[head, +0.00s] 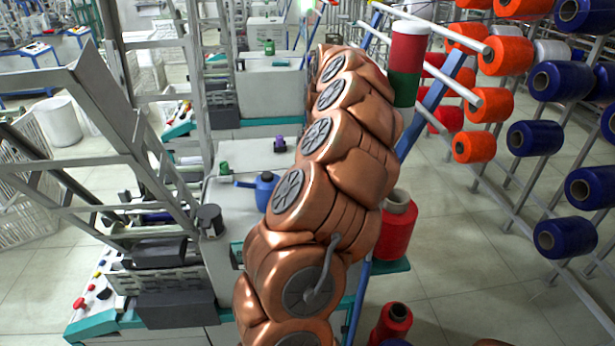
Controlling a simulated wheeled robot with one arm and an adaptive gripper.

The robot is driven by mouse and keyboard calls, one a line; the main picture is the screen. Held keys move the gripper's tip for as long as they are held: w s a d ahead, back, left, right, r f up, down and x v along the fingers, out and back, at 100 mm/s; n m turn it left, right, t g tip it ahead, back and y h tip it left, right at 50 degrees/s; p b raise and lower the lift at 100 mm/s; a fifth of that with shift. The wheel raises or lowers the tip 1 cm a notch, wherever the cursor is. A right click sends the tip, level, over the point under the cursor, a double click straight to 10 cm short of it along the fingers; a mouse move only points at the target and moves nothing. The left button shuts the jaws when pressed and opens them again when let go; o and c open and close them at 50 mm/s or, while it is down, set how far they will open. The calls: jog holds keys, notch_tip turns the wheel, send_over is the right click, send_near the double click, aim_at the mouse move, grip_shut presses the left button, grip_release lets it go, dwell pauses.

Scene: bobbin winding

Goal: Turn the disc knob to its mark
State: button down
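I cannot make out a disc knob or its mark with certainty in the head view. A dark, short round cylinder (209,219) stands at the corner of the light grey winding machine (232,215), left of my arm. I cannot tell whether it is the knob. A control panel (95,293) with red, yellow and dark buttons is at the machine's lower left. My copper-coloured arm runs from the bottom middle up to the top middle and covers part of the machine. My gripper is not visible; the far end of the arm hides it or it is out of sight.
A blue can with a spout (266,190), a green bobbin (224,168) and a purple bobbin (280,144) are on the machine. A red spool (397,228) stands close right of my arm. A rack of orange and blue spools (535,138) fills the right.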

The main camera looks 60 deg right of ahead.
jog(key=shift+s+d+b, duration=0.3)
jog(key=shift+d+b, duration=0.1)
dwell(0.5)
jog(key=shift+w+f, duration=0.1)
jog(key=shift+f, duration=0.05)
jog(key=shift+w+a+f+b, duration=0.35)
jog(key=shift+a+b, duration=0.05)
jog(key=shift+b, duration=0.05)
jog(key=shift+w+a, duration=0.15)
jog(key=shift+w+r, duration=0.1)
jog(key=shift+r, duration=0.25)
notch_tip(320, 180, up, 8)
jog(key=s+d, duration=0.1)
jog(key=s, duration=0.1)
